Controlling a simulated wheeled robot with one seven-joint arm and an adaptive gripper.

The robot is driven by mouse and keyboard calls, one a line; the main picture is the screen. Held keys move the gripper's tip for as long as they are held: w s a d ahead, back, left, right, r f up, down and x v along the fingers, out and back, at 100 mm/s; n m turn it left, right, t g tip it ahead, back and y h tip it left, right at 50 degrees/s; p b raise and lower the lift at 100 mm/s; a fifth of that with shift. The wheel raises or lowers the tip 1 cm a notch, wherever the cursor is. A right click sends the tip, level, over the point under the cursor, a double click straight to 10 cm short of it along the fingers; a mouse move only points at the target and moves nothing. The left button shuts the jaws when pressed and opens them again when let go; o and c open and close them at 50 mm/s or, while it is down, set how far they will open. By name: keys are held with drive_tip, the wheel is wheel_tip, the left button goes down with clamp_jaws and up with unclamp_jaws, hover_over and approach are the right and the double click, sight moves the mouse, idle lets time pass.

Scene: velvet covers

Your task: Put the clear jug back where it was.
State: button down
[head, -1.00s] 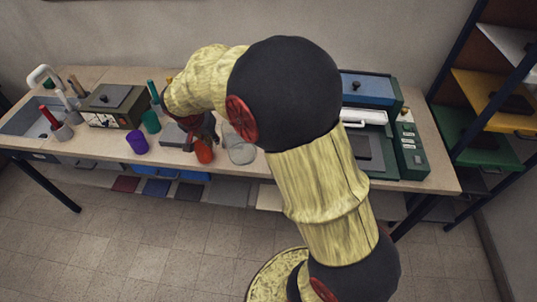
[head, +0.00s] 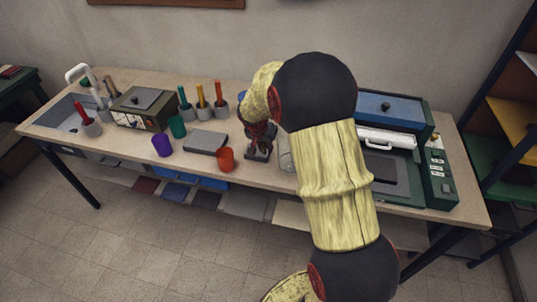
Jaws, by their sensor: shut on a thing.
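The clear jug (head: 286,156) is in the middle of the bench, just right of my gripper. My arm covers its right part, so only a pale see-through strip shows. My gripper (head: 260,151) points down low over the bench, right of the orange cup. It is shut on the jug at the jug's left side; the exact contact is small and dark. I cannot tell whether the jug's base touches the bench.
Purple (head: 162,145) and teal (head: 177,127) cups stand further left. A green machine (head: 395,194) fills the right side.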

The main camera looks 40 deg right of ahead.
sight(268, 153)
drive_tip(key=shift+d+f, duration=0.25)
drive_tip(key=shift+w+d+f+b, duration=0.15)
drive_tip(key=shift+f+b, duration=0.35)
drive_tip(key=shift+f, duration=1.15)
drive_tip(key=shift+f, duration=0.2)
drive_tip(key=c, duration=2)
unclamp_jaws()
drive_tip(key=shift+r, duration=0.1)
